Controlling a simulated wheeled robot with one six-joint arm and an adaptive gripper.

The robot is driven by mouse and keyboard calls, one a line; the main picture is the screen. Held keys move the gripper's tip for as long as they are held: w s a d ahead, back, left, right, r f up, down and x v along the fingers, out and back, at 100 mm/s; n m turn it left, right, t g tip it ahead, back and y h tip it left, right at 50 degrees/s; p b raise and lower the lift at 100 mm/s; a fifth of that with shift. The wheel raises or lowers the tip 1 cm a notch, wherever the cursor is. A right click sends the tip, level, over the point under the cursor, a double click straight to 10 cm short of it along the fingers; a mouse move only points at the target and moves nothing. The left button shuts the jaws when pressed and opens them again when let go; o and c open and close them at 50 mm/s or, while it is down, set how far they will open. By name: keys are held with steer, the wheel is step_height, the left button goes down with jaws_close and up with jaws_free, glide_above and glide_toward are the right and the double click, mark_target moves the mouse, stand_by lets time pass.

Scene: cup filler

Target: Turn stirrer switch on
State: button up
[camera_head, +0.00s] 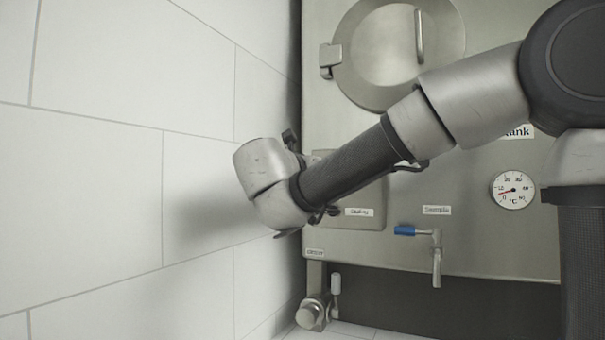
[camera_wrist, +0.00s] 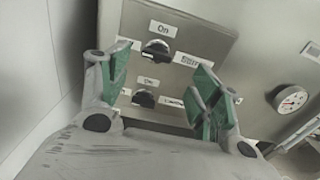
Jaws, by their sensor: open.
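In the wrist view, a metal control box (camera_wrist: 212,42) carries two black knobs. The upper one, the stirrer switch (camera_wrist: 156,50), has an "On" label above it and a label starting "Stirr" at its lower right. The lower knob (camera_wrist: 144,98) has its own "On" label and a blurred label beside it. My gripper (camera_wrist: 162,86) is open and empty. Its green-padded fingers stand apart, left and right of the lower knob in the picture, with the stirrer switch seen above the gap. I cannot tell the switch's exact setting. In the head view, my arm hides both knobs.
The box hangs on a steel tank (camera_head: 460,165) with a round hatch (camera_head: 385,60), a temperature dial (camera_head: 513,190) and a blue-handled tap (camera_head: 405,230). A white tiled wall (camera_head: 90,160) stands close at the left. A valve (camera_head: 312,312) sits below.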

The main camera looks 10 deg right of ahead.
steer(key=x, duration=0.7)
steer(key=shift+w, duration=0.3)
steer(key=shift+r, duration=0.1)
steer(key=c, duration=1)
